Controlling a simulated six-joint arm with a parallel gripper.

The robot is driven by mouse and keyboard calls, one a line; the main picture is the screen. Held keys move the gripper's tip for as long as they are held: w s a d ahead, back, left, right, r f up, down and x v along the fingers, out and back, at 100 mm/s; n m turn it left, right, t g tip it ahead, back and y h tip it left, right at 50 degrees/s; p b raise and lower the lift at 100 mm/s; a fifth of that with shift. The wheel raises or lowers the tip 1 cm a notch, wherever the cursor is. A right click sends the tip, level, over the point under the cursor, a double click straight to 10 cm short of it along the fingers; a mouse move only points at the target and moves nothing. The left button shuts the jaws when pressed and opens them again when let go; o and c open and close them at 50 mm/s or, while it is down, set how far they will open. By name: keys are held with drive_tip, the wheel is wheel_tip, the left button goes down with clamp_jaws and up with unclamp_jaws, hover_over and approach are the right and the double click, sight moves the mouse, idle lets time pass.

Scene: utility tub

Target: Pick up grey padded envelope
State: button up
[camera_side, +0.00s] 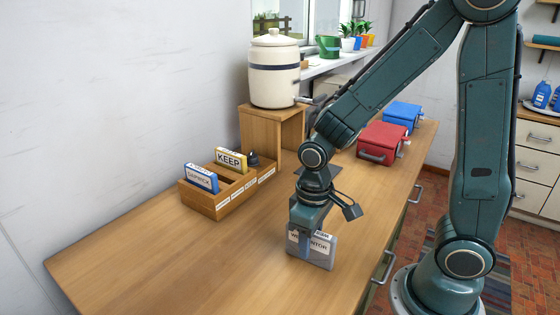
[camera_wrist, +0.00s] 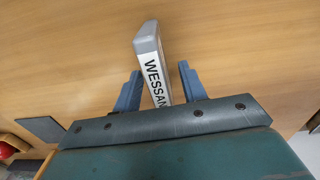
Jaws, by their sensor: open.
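The grey padded envelope (camera_side: 322,256) looks like a slim grey upright packet with dark lettering on a pale face. It stands on the wooden counter under my gripper (camera_side: 308,236). In the wrist view its grey edge and the letters "WESSAN" show on the envelope (camera_wrist: 148,45); the rest is hidden by my gripper body. My gripper (camera_wrist: 158,78) is open, with one blue finger on each side of the envelope. The left finger is close to it, and a gap shows at the right finger. In the side view one finger covers part of the lettering.
A wooden sorter box (camera_side: 225,196) with a blue packet (camera_side: 201,178) and a yellow "KEEP" packet (camera_side: 231,160) stands at left. A stoneware crock (camera_side: 274,72) sits on a wooden stand (camera_side: 262,132) behind. Red (camera_side: 381,144) and blue (camera_side: 403,117) boxes stand further back. The front-left counter is clear.

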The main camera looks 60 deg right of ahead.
drive_tip(key=shift+f, duration=0.95)
clamp_jaws()
